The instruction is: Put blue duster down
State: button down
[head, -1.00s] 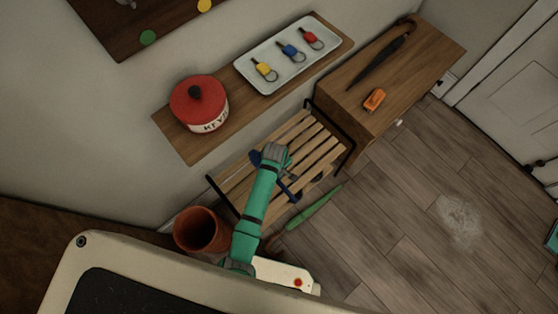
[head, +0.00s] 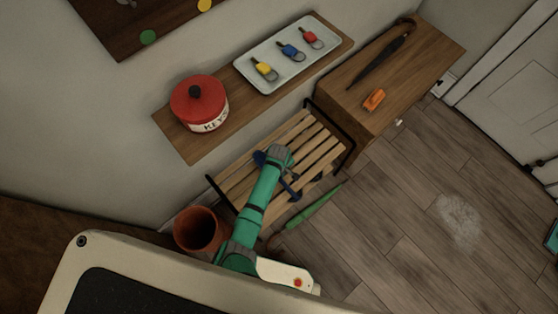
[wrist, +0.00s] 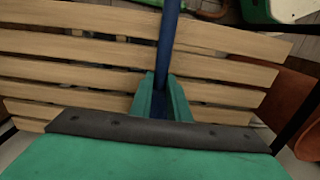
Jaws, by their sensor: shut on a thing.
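The blue duster (head: 290,187) shows in the head view as dark blue parts on both sides of my gripper (head: 280,160), over the slatted wooden bench (head: 318,150). In the wrist view its blue shaft (wrist: 169,45) runs from between my green fingers (wrist: 162,96) toward the top edge. My gripper is shut on the shaft, low over the slats. Whether the duster touches the slats I cannot tell. My arm and gripper hide its middle.
A terracotta pot (head: 198,231) stands left of the bench. A long green object (head: 314,206) lies on the floor beside it. A wooden cabinet (head: 345,112) with an umbrella (head: 385,52) and orange item (head: 374,99) adjoins the bench. A shelf (head: 178,138) overhangs behind.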

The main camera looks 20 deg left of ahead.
jog(key=shift+f, duration=0.1)
jog(key=c, duration=1.7)
grip_release()
jog(key=shift+w+d, duration=0.1)
jog(key=shift+o, duration=0.2)
